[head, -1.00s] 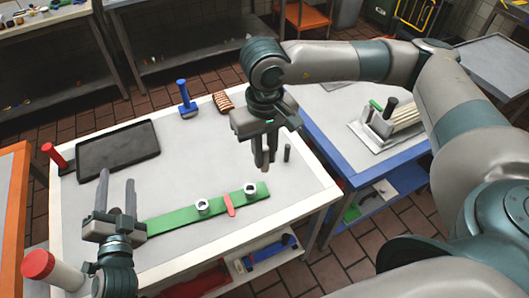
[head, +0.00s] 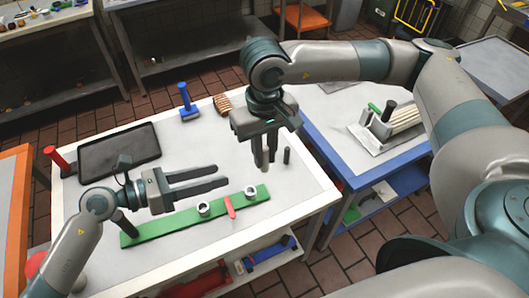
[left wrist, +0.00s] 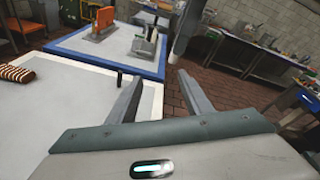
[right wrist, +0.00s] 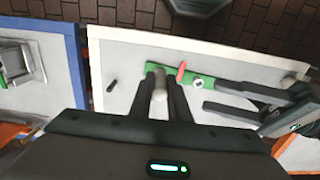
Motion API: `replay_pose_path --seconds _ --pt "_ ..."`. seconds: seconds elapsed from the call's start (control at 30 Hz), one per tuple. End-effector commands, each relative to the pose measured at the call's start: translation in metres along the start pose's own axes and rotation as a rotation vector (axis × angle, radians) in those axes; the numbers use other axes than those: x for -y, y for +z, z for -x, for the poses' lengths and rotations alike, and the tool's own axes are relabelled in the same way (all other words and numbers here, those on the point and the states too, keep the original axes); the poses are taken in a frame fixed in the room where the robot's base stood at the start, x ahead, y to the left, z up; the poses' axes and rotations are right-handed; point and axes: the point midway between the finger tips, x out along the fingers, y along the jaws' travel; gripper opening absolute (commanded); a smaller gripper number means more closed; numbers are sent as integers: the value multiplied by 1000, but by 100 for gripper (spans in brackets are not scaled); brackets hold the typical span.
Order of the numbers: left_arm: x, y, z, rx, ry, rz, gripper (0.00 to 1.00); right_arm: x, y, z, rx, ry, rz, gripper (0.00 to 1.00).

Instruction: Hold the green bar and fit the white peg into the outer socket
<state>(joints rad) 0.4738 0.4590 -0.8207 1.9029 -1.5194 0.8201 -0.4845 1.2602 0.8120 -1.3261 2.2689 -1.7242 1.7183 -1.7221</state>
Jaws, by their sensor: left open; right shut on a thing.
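The green bar (head: 165,227) lies flat along the table's front, with a dark upright post (head: 125,223) near its left end. Two white ring-shaped sockets, the left one (head: 204,209) and the right one (head: 251,192), sit on it. My left gripper (head: 226,177) is open and empty. It points right, above and behind the bar, apart from it; its fingers also show in the left wrist view (left wrist: 160,85).
A small dark post (head: 287,156) stands right of my right gripper. A dark tray (head: 118,150), a blue-handled tool (head: 185,100) and a striped brown block (head: 222,103) are further back. The middle of the table is clear.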

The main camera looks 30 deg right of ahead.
Motion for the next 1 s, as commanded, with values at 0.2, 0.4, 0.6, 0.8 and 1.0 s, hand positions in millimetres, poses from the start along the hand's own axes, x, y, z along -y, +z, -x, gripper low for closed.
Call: replay_pose_path --seconds 0.2,0.4,0.6,0.8,1.0 --pt "-43 -62 36 -439 53 -235 46 0 0 4 0 0 0 0" --pt "-87 -97 96 -785 113 -360 46 0 0 6 0 0 0 0" --pt "-123 -109 165 -1076 176 -420 46 0 0 8 0 0 0 0" --pt "-142 -108 215 -1265 223 -435 46 0 0 9 0 0 0 0" --pt "-149 -106 236 -1338 242 -434 46 0 0 10 0 0 0 0"
